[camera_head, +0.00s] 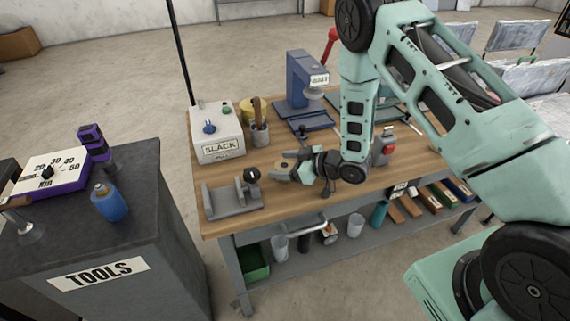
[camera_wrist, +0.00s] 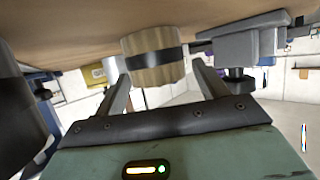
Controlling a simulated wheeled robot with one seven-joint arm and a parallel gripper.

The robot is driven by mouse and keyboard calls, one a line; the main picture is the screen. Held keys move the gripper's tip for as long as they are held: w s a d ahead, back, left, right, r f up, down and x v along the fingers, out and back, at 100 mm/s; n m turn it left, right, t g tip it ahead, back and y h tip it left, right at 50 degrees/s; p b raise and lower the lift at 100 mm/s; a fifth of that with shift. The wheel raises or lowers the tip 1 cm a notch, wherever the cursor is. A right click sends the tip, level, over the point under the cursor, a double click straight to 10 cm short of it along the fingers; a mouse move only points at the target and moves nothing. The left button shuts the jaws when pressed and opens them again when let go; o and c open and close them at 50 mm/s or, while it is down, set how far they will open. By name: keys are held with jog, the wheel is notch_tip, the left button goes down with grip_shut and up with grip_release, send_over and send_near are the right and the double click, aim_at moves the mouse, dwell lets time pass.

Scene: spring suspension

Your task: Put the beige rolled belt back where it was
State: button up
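The beige rolled belt (camera_wrist: 152,68), a short roll with a dark band round its middle, shows in the wrist view, where the picture is tilted so that the wooden tabletop (camera_wrist: 75,38) lies at the top. The belt appears against the tabletop, ahead of and partly between my fingertips. My gripper (camera_wrist: 163,72) is open, one finger on each side of the belt. I cannot tell whether either finger touches it. In the head view my gripper (camera_head: 285,168) is low over the workbench, pointing left; the belt cannot be made out clearly there.
A grey fixture with a black knob (camera_head: 235,200) stands left of my gripper, close by. A red-topped item (camera_head: 386,145) is to the right. The TOOLS cabinet (camera_head: 100,270) is at left.

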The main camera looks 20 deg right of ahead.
jog(key=shift+s+f, duration=0.15)
jog(key=shift+f, duration=0.25)
jog(key=shift+d+r+p, duration=0.1)
jog(key=shift+r+p, duration=0.45)
jog(key=shift+p, duration=0.05)
jog(key=b+v, duration=0.2)
jog(key=v, duration=0.9)
jog(key=shift+d+r+b, duration=0.1)
jog(key=shift+r+b, duration=0.2)
jog(key=s+a+r+g+h, duration=0.25)
jog(key=a+r+h, duration=0.25)
jog(key=a+r, duration=0.3)
jog(key=s+a+r+g+h, duration=0.2)
jog(key=s+a+r+g, duration=0.1)
jog(key=s, duration=0.8)
jog(key=s+a+r+m+g+h, duration=0.1)
jog(key=s+a+r+g+h, duration=0.1)
jog(key=s, duration=1)
notch_tip(320, 180, up, 2)
jog(key=shift+s+a+r+g, duration=0.15)
jog(key=shift+s+a+g, duration=0.25)
jog(key=shift+g, duration=0.65)
jog(key=shift+w, duration=0.15)
